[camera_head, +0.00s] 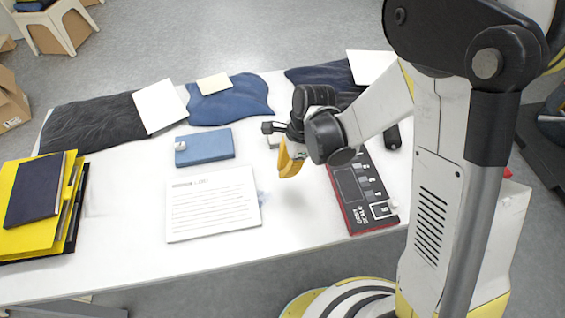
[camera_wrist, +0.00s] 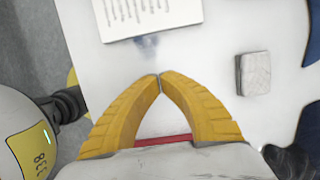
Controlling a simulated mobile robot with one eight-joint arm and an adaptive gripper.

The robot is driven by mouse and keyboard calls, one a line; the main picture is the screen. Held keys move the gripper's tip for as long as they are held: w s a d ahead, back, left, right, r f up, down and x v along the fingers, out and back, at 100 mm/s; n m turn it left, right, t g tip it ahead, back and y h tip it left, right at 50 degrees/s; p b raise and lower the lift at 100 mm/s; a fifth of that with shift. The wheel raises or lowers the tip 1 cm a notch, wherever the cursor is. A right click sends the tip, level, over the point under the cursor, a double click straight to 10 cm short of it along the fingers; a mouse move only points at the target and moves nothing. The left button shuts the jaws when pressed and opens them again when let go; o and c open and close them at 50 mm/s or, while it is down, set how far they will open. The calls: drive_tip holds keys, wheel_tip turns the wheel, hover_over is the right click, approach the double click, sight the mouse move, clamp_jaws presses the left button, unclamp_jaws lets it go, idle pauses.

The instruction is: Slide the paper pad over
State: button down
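The paper pad (camera_head: 213,207) is white with lines of print and lies flat on the white table, left of my gripper. Its edge also shows at the top of the wrist view (camera_wrist: 150,17). My gripper (camera_head: 290,163) is over the table, to the right of the pad and apart from it. In the wrist view the two yellow fingertips (camera_wrist: 160,78) meet, with nothing seen between them. A small bluish smudge lies by the pad's right edge.
A blue box (camera_head: 205,147) lies behind the pad. Yellow folders with a dark book (camera_head: 38,190) lie at the left, and a red-and-black device (camera_head: 365,190) at the right. A small pale block (camera_wrist: 253,73) is near my gripper. The table (camera_head: 120,215) is clear left of the pad.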

sight(262, 192)
drive_tip(key=b+x, duration=0.3)
drive_tip(key=x, duration=0.6)
drive_tip(key=shift+f+b, duration=0.1)
drive_tip(key=shift+b, duration=0.25)
drive_tip(key=a, duration=0.1)
drive_tip(key=s+a, duration=0.1)
drive_tip(key=a, duration=0.1)
drive_tip(key=shift+a+b, duration=0.1)
drive_tip(key=shift+b, duration=0.3)
drive_tip(key=shift+a+r, duration=0.25)
drive_tip(key=shift+a, duration=0.1)
